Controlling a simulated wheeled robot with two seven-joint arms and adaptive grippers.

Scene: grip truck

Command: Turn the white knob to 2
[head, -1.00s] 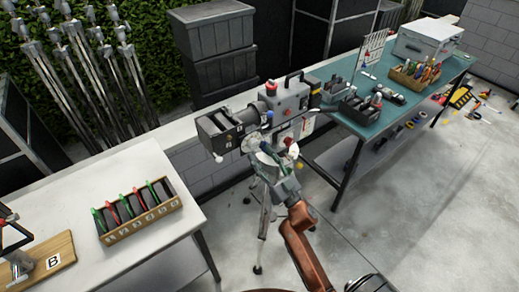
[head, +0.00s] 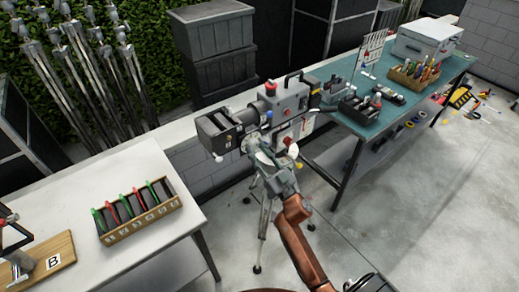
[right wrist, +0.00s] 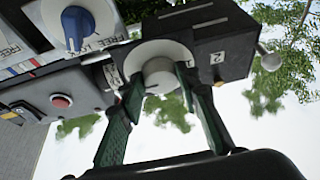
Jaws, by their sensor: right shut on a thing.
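The white knob (right wrist: 158,76) sits on the dark box of the tripod-mounted device (head: 222,128). My right gripper (right wrist: 158,82) has its two green fingers on either side of the knob and is shut on it. I cannot tell which way the knob points. In the head view the right gripper (head: 262,160) reaches up to the device and partly covers the knob. My left gripper is not in view.
A blue-pointer knob (right wrist: 75,26) and a red button (right wrist: 61,101) are on the grey unit beside the dark box. A tripod (head: 263,235) stands below. A teal table (head: 345,118) is at right, a white table (head: 190,215) at left.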

